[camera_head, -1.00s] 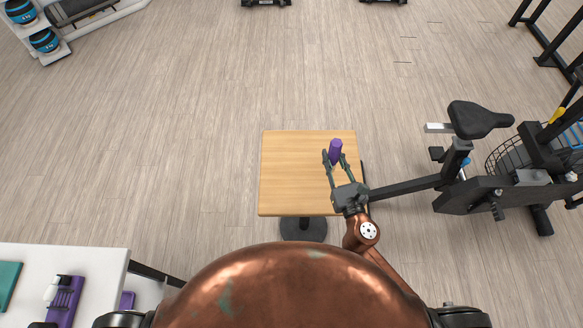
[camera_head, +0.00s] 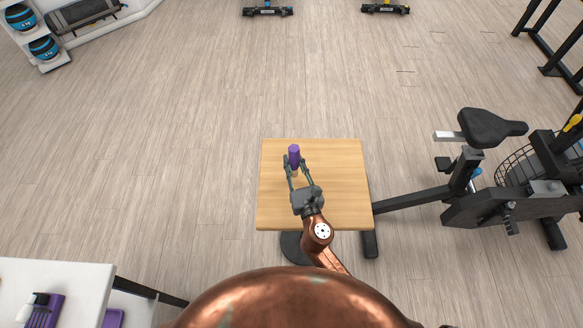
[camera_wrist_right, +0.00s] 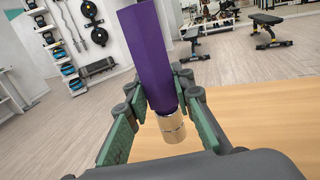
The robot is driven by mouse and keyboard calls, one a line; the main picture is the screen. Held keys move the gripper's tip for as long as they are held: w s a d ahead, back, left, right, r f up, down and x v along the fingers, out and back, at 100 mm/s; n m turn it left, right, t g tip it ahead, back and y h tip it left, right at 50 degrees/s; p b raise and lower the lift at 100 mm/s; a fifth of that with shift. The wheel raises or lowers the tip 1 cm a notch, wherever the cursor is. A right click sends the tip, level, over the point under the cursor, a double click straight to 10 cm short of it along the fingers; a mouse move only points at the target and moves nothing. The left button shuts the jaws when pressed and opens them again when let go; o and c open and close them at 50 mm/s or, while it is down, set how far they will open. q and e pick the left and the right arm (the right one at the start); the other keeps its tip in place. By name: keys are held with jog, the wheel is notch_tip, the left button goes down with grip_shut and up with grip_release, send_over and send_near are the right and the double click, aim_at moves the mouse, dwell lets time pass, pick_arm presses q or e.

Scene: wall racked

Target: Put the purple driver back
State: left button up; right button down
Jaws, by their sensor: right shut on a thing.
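The purple driver (camera_head: 294,156) is held upright by my right gripper (camera_head: 297,169) over the wooden table. In the right wrist view the driver (camera_wrist_right: 145,55) shows a thick purple handle on top and a silver collar below, between the green-padded fingers. My left gripper is not in view. A purple holder (camera_head: 45,312) with a bottle beside or on it sits on the white counter at the lower left.
The wooden table (camera_head: 335,180) is otherwise bare. The white counter (camera_head: 85,285) stands at the lower left, with another purple item (camera_head: 113,318) beyond its right edge. An exercise machine (camera_head: 480,200) stands right of the table. The floor beyond is open.

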aim_at(294, 172)
jog(key=f+b, duration=0.3)
jog(key=f, duration=0.1)
jog(key=shift+w+a+f, duration=0.1)
jog(key=shift+w+a, duration=0.05)
jog(key=shift+a, duration=0.15)
jog(key=shift+r, duration=0.25)
jog(key=shift+f, duration=0.15)
jog(key=c, duration=1.7)
grip_release()
jog(key=shift+r, duration=0.2)
jog(key=v, duration=1.2)
jog(key=shift+f, duration=0.1)
